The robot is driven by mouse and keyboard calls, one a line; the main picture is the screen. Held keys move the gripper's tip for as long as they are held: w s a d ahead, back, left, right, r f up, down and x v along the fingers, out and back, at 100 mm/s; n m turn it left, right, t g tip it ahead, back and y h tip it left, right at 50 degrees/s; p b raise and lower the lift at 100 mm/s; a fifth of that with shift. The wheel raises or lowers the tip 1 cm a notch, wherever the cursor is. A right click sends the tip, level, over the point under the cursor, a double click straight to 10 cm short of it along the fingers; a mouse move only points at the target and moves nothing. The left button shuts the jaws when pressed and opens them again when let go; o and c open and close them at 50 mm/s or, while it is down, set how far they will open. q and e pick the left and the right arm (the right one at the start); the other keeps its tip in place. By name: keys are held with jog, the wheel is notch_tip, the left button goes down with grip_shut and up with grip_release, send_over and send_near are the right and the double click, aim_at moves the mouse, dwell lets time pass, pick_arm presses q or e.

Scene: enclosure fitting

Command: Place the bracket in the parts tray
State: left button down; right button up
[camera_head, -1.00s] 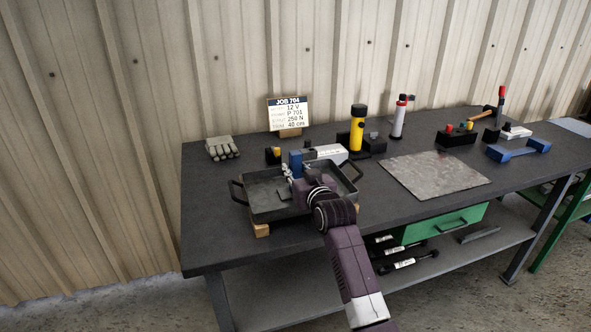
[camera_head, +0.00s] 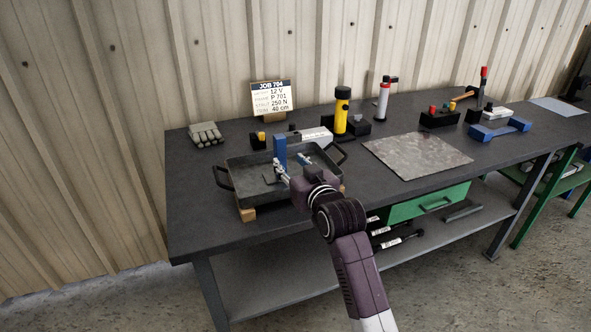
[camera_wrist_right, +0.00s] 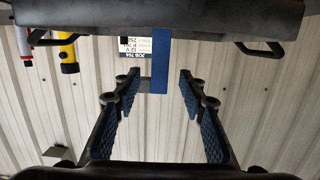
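A blue upright piece, which I take for the bracket (camera_head: 279,150), stands in the dark grey tray (camera_head: 240,200), rising above its rim. Its lower end is partly hidden in the head view. My right gripper (camera_head: 292,167) is over the tray's near side, with its fingers spread apart. In the right wrist view, which looks upside down, the bracket (camera_wrist_right: 160,62) shows beyond and between the open fingers (camera_wrist_right: 157,84), with gaps on both sides. The tray (camera_wrist_right: 200,20) shows along the top there. My left gripper is not in view.
The tray stands on wooden blocks (camera_head: 247,214). Behind it are a job sign (camera_head: 271,99), a white box (camera_head: 317,135) and a yellow flashlight (camera_head: 342,112). A metal plate (camera_head: 416,157) and another blue part (camera_head: 500,129) are at right.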

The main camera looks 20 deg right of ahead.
jog(key=s, duration=0.3)
jog(key=shift+s+r, duration=0.2)
jog(key=shift+r, duration=0.05)
